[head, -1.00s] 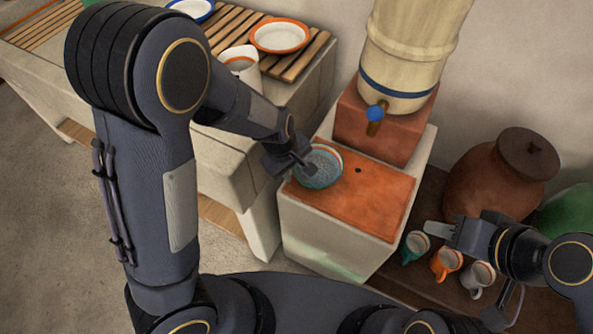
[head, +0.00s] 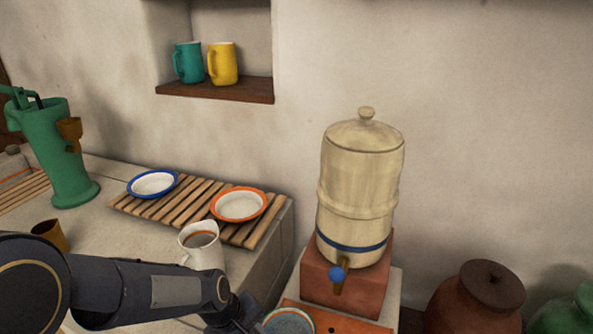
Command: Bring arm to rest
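My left arm comes in from the lower left. Its gripper (head: 245,318) is at the bottom edge of the head view, beside a bowl (head: 289,322) with an orange rim and a blue-grey inside. The bowl is on the orange top in front of the water dispenser and is partly cut off by the frame. The fingertips are too small and cut off to tell open from shut, or whether they touch the bowl. My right arm and gripper are out of view.
A cream dispenser (head: 360,190) with a blue tap stands on a red block (head: 340,285). A white jug (head: 201,247) stands close behind my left arm. A slatted rack (head: 180,215) holds two plates. A green pump (head: 55,150) is at left; a brown pot (head: 478,300) at right.

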